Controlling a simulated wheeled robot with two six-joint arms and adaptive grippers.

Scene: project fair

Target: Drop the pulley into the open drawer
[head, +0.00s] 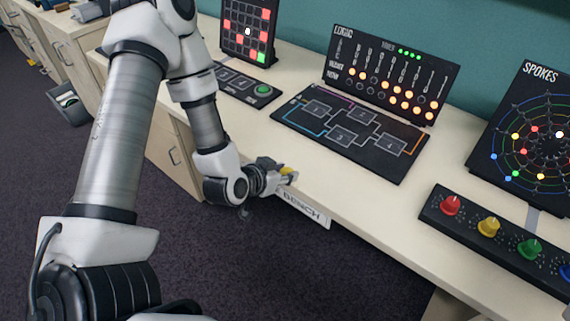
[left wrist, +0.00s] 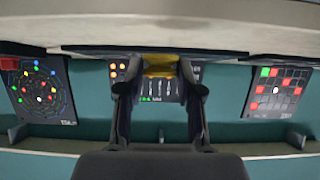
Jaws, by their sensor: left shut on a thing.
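My left gripper (head: 284,177) is at the front edge of the bench, just above a white "BENCH" sign. It is shut on a small yellow thing, probably the pulley (head: 288,170), of which only a part shows. In the left wrist view the yellow pulley (left wrist: 159,66) sits between the two dark fingertips (left wrist: 158,82). An open grey drawer (head: 72,113) sticks out from the cabinets at the far left, well away from the gripper, with something pale and green inside. My right gripper is not in view.
The bench (head: 270,150) carries a logic board (head: 390,75) with a numbered pad (head: 350,135), a red-lit grid board (head: 247,30), a spokes board (head: 525,140) and a knob panel (head: 500,243). Closed cabinet fronts (head: 172,152) stand under the bench. Dark carpet (head: 300,275) is clear in front.

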